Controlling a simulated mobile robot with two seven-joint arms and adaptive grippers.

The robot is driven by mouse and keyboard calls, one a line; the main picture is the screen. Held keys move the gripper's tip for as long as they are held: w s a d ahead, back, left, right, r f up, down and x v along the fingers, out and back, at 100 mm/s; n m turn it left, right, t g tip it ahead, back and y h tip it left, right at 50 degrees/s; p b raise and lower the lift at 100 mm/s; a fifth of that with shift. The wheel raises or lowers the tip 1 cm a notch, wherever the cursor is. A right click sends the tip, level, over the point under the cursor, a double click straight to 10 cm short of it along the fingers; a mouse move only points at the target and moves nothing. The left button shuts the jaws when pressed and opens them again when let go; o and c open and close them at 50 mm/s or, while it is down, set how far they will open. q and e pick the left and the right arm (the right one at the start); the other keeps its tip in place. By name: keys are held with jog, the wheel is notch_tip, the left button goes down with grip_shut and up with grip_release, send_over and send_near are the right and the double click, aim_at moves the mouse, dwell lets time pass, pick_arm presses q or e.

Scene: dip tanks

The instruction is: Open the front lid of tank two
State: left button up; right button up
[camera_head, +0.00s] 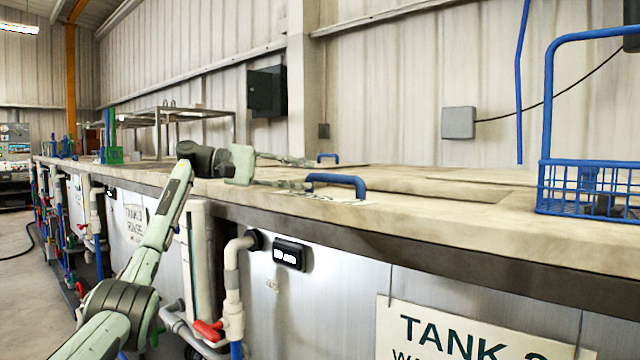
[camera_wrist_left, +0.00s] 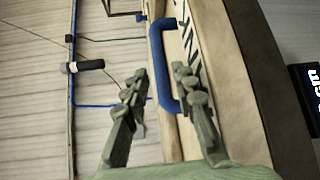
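The front lid (camera_head: 410,206) is a flat, worn beige panel lying on the tank top, with a blue bar handle (camera_head: 340,181) near its left end. A tank sign (camera_head: 470,335) hangs on the tank's front, its number partly cut off. My left gripper (camera_head: 314,174) is open beside the handle's left end, one finger toward the wall and one toward the front edge. In the left wrist view, the blue handle (camera_wrist_left: 165,60) lies ahead between the open fingertips (camera_wrist_left: 158,80). Contact cannot be told. The lid looks shut. My right gripper is not in view.
A second blue handle (camera_head: 328,157) sits farther back. A blue wire basket (camera_head: 590,190) stands on the tank top at the right. A metal frame (camera_head: 170,115) stands farther along the tank line. Pipes (camera_head: 233,290) run down the tank front near my left arm.

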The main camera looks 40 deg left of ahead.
aim_at(328, 177)
pick_arm(q)
jog(key=x, duration=0.6)
jog(key=shift+w+d, duration=0.1)
jog(key=shift+d, duration=0.05)
jog(key=shift+w+d+f+p, duration=0.1)
jog(key=shift+w+d+p, duration=0.2)
jog(key=shift+w+d, duration=0.15)
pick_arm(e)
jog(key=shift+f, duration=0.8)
pick_arm(q)
jog(key=shift+s, duration=0.1)
grip_shut()
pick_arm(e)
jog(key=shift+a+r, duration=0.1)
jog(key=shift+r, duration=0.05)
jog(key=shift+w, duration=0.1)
